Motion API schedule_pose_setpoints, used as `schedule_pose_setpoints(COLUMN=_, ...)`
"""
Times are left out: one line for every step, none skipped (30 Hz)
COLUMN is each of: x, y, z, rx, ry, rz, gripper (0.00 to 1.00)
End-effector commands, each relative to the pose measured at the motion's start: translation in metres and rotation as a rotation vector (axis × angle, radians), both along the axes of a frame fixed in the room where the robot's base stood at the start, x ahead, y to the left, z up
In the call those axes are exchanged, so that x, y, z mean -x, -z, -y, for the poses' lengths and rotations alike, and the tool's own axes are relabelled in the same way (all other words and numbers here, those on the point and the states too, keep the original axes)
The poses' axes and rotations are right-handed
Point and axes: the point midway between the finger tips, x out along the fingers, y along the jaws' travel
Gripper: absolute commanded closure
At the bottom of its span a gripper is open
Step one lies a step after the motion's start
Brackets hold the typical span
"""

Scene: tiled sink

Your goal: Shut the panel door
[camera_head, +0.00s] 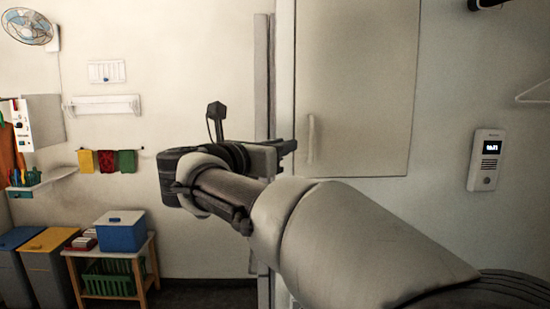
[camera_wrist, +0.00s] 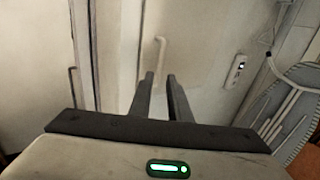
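A large pale panel door (camera_head: 358,75) with a thin dark outline is on the wall at the upper middle right of the head view. Its upright bar handle (camera_head: 311,138) is near its left edge. The handle also shows in the wrist view (camera_wrist: 161,48), just beyond the fingertips. I cannot tell whether the door is flush or slightly ajar. My gripper (camera_wrist: 160,76) is partly open, with a gap between its fingers and nothing in it. In the head view its fingers (camera_head: 287,147) point right, left of the handle, with no visible contact.
A vertical post (camera_head: 264,75) stands left of the door. A wall intercom (camera_head: 486,160) is to the right. At the left are an open-looking grey wall panel (camera_head: 44,120), a small table with a blue box (camera_head: 122,232), and bins (camera_head: 45,265). An ironing board (camera_wrist: 292,112) shows at the wrist view's right.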

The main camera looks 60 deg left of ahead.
Motion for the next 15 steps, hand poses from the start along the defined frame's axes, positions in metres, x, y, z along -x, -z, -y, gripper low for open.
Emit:
schedule_pose_setpoints(x=0.008, y=0.001, z=0.004, rx=0.001, ry=-0.001, rz=0.000, gripper=0.83)
schedule_pose_setpoints(x=0.012, y=0.001, z=0.006, rx=0.000, ry=0.000, rz=0.000, gripper=0.83)
schedule_pose_setpoints(x=0.016, y=0.001, z=0.008, rx=0.000, ry=0.001, rz=-0.001, gripper=0.83)
schedule_pose_setpoints(x=0.019, y=0.001, z=0.010, rx=0.000, ry=0.002, rz=-0.001, gripper=0.83)
schedule_pose_setpoints(x=0.021, y=0.001, z=0.011, rx=0.000, ry=0.002, rz=-0.001, gripper=0.83)
schedule_pose_setpoints(x=0.024, y=0.001, z=0.012, rx=0.001, ry=0.003, rz=-0.002, gripper=0.83)
schedule_pose_setpoints(x=0.025, y=0.001, z=0.013, rx=0.001, ry=0.004, rz=-0.002, gripper=0.83)
schedule_pose_setpoints(x=0.026, y=0.001, z=0.014, rx=0.001, ry=0.004, rz=-0.002, gripper=0.83)
schedule_pose_setpoints(x=0.027, y=0.001, z=0.014, rx=0.001, ry=0.004, rz=-0.002, gripper=0.83)
schedule_pose_setpoints(x=0.028, y=0.001, z=0.015, rx=0.001, ry=0.004, rz=-0.002, gripper=0.83)
schedule_pose_setpoints(x=0.028, y=0.001, z=0.015, rx=0.001, ry=0.004, rz=-0.002, gripper=0.83)
schedule_pose_setpoints(x=0.028, y=0.001, z=0.015, rx=0.001, ry=0.004, rz=-0.002, gripper=0.83)
schedule_pose_setpoints(x=0.028, y=0.001, z=0.015, rx=0.001, ry=0.004, rz=-0.002, gripper=0.83)
schedule_pose_setpoints(x=0.028, y=0.001, z=0.015, rx=0.001, ry=0.004, rz=-0.002, gripper=0.83)
schedule_pose_setpoints(x=0.028, y=0.001, z=0.015, rx=0.001, ry=0.004, rz=-0.002, gripper=0.83)
